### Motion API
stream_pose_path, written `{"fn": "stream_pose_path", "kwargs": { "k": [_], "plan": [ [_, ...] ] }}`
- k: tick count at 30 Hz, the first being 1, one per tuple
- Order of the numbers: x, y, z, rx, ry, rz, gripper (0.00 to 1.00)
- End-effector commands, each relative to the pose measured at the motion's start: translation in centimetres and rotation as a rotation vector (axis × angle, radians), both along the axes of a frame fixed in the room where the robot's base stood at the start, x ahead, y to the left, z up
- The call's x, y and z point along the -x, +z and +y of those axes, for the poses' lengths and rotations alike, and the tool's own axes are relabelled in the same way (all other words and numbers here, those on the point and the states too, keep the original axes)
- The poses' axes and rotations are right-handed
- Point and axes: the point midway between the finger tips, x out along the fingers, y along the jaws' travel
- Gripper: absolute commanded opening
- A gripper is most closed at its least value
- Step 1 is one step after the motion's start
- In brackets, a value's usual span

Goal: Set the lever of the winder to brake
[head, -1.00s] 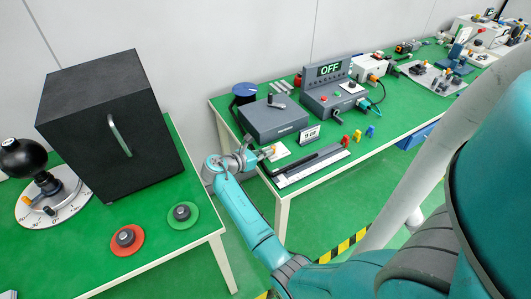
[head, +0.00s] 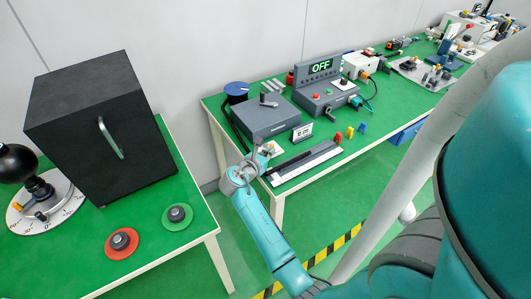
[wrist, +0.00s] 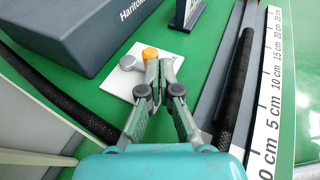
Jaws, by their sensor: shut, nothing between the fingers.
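A small white plate (wrist: 143,75) lies on the green table beside the dark box, with a round grey knob (wrist: 128,62) and an orange knob (wrist: 150,53) on it. It may be the winder's lever plate, but I cannot read a brake mark. My gripper (wrist: 161,70) is shut and empty, its fingertips just in front of the orange knob; I cannot tell whether they touch it. In the head view my gripper (head: 259,157) is at the table's near left edge by the plate, partly hiding it. A blue-topped drum (head: 236,88) stands behind the dark box.
The dark grey box (head: 266,118) with a small top lever stands beside the plate. A black rod (wrist: 238,85) in a grey tray and a white ruler (wrist: 270,110) lie to the right. A black hose (wrist: 60,95) runs along the left. A console reading OFF (head: 325,92) stands further back.

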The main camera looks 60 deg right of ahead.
Motion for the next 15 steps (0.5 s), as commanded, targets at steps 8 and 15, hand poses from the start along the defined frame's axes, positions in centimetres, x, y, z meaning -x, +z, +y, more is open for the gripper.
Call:
{"fn": "stream_pose_path", "kwargs": {
  "k": [8,15],
  "plan": [
    [0.63,0.01,-0.53,0.000,-0.001,-0.001,0.00],
    [0.77,0.02,-0.69,0.000,-0.001,-0.002,0.00]
  ]
}}
